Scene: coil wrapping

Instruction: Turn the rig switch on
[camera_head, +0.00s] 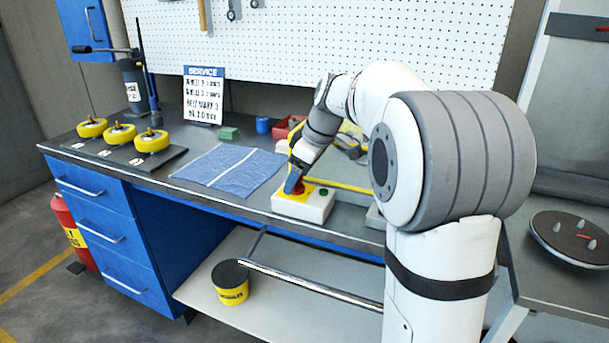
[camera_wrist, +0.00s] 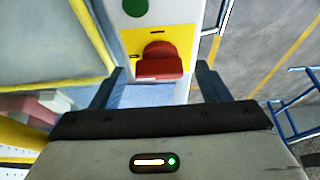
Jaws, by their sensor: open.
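The rig switch is a red rotary knob (camera_wrist: 160,62) on a yellow plate of a white switch box (camera_head: 301,205) at the front of the bench. A green button (camera_wrist: 135,7) sits on the same box, and it also shows in the head view (camera_head: 323,191). My gripper (camera_wrist: 158,85) is open, with one blue finger on each side of the red knob in the wrist view. In the head view my gripper (camera_head: 292,183) is over the knob and partly hides it. I cannot tell whether the fingers touch the knob.
A blue cloth (camera_head: 228,168) lies left of the box. Several yellow wheels (camera_head: 121,133) stand on a dark plate at the left. A service sign (camera_head: 203,95) stands behind. A yellow-framed rig (camera_head: 350,183) is close to the right of the box.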

